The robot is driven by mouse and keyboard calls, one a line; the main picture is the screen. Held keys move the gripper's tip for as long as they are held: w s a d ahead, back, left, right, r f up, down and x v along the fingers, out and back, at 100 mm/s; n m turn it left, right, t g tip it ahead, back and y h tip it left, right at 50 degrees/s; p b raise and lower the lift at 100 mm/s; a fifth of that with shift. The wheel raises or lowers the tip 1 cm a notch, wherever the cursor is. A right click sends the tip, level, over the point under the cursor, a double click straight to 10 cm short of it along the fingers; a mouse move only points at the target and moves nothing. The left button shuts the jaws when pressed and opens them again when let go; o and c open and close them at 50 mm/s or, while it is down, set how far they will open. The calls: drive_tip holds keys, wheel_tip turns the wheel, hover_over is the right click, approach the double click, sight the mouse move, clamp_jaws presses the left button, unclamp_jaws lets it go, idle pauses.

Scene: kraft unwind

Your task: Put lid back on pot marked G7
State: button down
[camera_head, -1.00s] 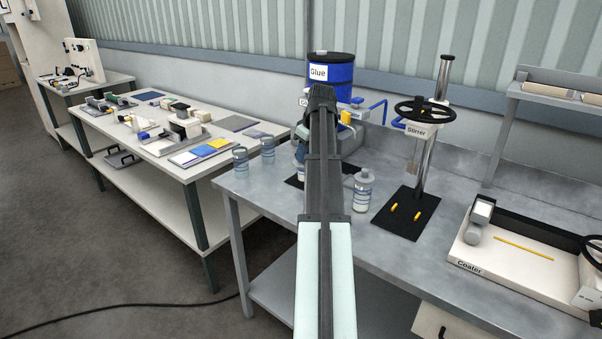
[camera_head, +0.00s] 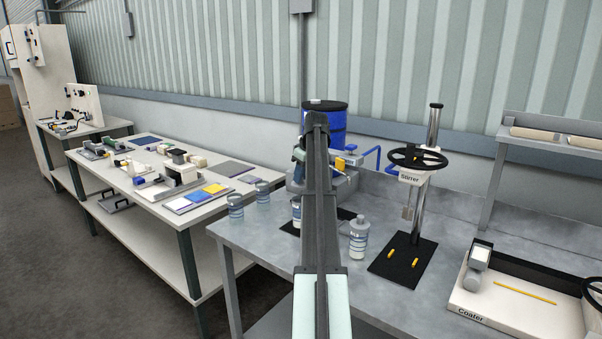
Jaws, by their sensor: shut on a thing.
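My arm reaches up the middle of the picture toward the blue glue drum. Beside its far end, a small dark part of my gripper (camera_head: 299,155) shows to the left, raised above the bench. Its fingertips are mostly hidden behind my arm. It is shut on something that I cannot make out. Pots with blue-banded labels stand on the grey bench: one right of my arm (camera_head: 358,238), one just left of it (camera_head: 296,214) and partly hidden, and two at the bench's left end (camera_head: 235,208) (camera_head: 263,193). The labels are too small to read, so I cannot tell which is G7.
The glue drum (camera_head: 338,125) stands behind my arm. The stirrer (camera_head: 418,160), with its handwheel and black base, stands right of the pots. The coater (camera_head: 500,312) is farther right. A white table (camera_head: 150,215) with several tools is at left. Bare bench (camera_head: 262,232) lies in front of the left pots.

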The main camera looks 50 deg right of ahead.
sight(301, 184)
drive_tip(key=shift+f, duration=2.5)
drive_tip(key=shift+f, duration=0.15)
idle(0.4)
drive_tip(key=shift+c, duration=2.1)
unclamp_jaws()
drive_tip(key=shift+r, duration=3.5)
